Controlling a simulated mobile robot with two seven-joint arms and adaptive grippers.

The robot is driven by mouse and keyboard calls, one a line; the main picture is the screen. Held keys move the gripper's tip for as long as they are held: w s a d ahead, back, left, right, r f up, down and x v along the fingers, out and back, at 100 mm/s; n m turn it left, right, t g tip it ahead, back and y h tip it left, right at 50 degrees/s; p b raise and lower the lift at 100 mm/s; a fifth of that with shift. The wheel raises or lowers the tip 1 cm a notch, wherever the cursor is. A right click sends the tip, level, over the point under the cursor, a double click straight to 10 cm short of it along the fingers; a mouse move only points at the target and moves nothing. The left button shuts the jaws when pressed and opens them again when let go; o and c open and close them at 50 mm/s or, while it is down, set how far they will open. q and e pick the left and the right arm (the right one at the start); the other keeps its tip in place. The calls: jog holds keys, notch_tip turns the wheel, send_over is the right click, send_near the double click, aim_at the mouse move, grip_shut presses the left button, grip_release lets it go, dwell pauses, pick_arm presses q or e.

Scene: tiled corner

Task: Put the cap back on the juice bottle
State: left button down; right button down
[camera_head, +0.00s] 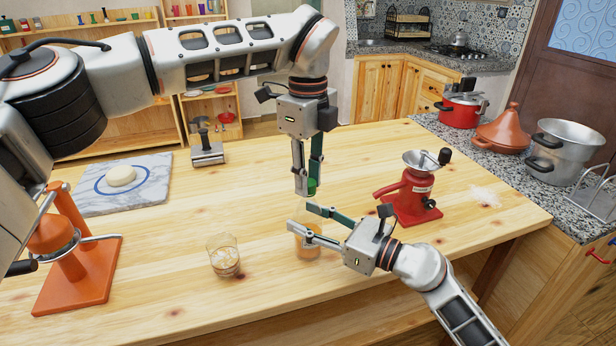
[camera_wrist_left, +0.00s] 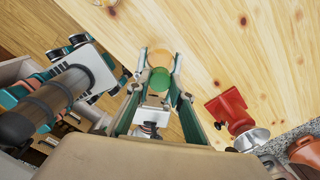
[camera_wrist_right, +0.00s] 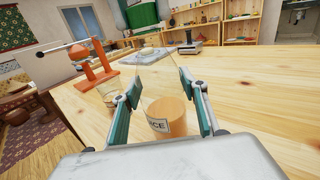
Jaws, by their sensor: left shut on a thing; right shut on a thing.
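The juice bottle (camera_head: 307,247) is clear with orange juice in its lower part and stands upright on the table. My right gripper (camera_head: 300,217) is shut on it from the right side. In the right wrist view the bottle (camera_wrist_right: 166,117) stands between the two fingers, with part of its label readable. The green cap (camera_head: 312,186) is held in my left gripper (camera_head: 306,188), which points straight down over the bottle. The cap also shows between the left fingers in the left wrist view (camera_wrist_left: 158,80). Whether the cap touches the bottle's neck is hard to tell.
A glass (camera_head: 224,262) stands left of the bottle, and a red grinder (camera_head: 412,196) stands to the right. An orange press (camera_head: 78,265) is at the far left. A marble board (camera_head: 150,196) with dough and a metal-based tool (camera_head: 208,154) lie behind. The table between them is clear.

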pick_arm(q)
jog(key=m, duration=0.3)
jog(key=shift+m, duration=0.4)
jog(key=m, duration=0.3)
jog(key=shift+m, duration=0.3)
jog(key=m, duration=1)
jog(key=shift+m, duration=0.4)
jog(key=m, duration=0.3)
jog(key=shift+m, duration=0.3)
jog(key=m, duration=0.8)
jog(key=shift+f, duration=0.1)
jog(key=c, duration=1.7)
grip_release()
